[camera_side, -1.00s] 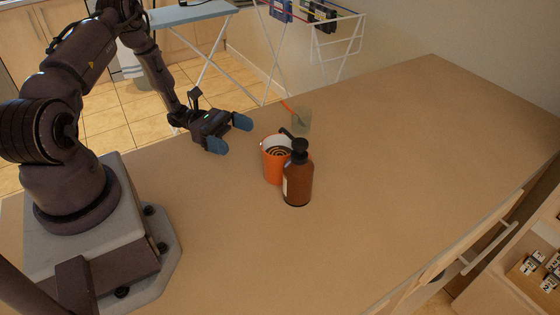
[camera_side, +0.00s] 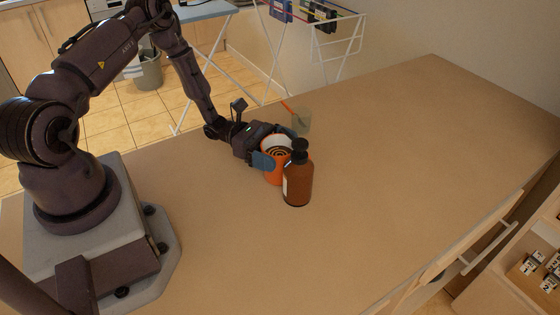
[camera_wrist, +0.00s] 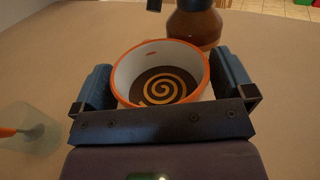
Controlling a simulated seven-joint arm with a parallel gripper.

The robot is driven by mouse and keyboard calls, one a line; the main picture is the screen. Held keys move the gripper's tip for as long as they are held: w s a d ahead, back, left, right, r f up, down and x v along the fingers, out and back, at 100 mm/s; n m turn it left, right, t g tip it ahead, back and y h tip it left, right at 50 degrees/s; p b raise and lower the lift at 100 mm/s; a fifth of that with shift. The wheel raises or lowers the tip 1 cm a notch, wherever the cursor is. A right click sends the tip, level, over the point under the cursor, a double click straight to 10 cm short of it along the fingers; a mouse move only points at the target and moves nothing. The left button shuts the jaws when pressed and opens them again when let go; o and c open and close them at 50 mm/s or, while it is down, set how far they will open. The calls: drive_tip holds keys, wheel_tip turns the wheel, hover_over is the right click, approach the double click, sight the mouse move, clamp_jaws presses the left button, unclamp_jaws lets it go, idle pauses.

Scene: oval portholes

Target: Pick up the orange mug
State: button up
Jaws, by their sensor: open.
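The orange mug (camera_side: 272,178) stands upright on the counter, partly hidden behind the bottle and my gripper. In the wrist view the mug (camera_wrist: 161,75) has an orange rim, a white inner wall and a dark bottom with a yellow spiral. My gripper (camera_side: 277,147) is open, with one blue finger on each side of the mug. In the wrist view my gripper (camera_wrist: 165,85) has the mug between its fingers, with a small gap at the left finger. I cannot tell whether the right finger touches it. The handle is not clearly seen.
A brown pump bottle (camera_side: 298,180) with a black top stands very close to the mug; it also shows in the wrist view (camera_wrist: 193,25). A clear cup (camera_side: 302,121) with an orange stick stands behind. The counter (camera_side: 420,150) is clear to the right.

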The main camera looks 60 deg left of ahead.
drive_tip(key=c, duration=1.1)
drive_tip(key=shift+c, duration=0.2)
drive_tip(key=shift+r, duration=0.1)
